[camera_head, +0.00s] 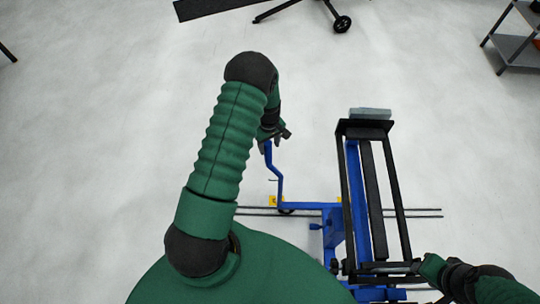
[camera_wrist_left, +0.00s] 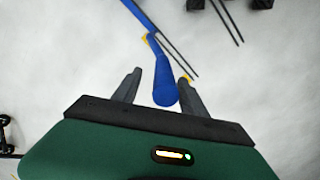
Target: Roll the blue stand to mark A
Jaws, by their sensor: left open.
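The blue stand (camera_head: 333,230) is a blue wheeled frame at the lower right of the head view, with a long black rack on top. A bent blue handle (camera_head: 279,178) rises from its left side; in the left wrist view the handle's end (camera_wrist_left: 165,88) lies between the fingers. My left gripper (camera_head: 272,139) is open around the handle's end, with gaps showing on both sides. My right gripper (camera_head: 420,265) is at the near end of the black rack; its fingers are too small to tell open or shut. I cannot make out mark A.
Thin dark rails or lines (camera_head: 420,213) run along the floor under the stand. Yellow tags (camera_head: 273,200) sit by its left wheel. A grey shelf (camera_head: 515,45) stands at the top right, and a black wheeled leg (camera_head: 341,23) at the top. The floor on the left is clear.

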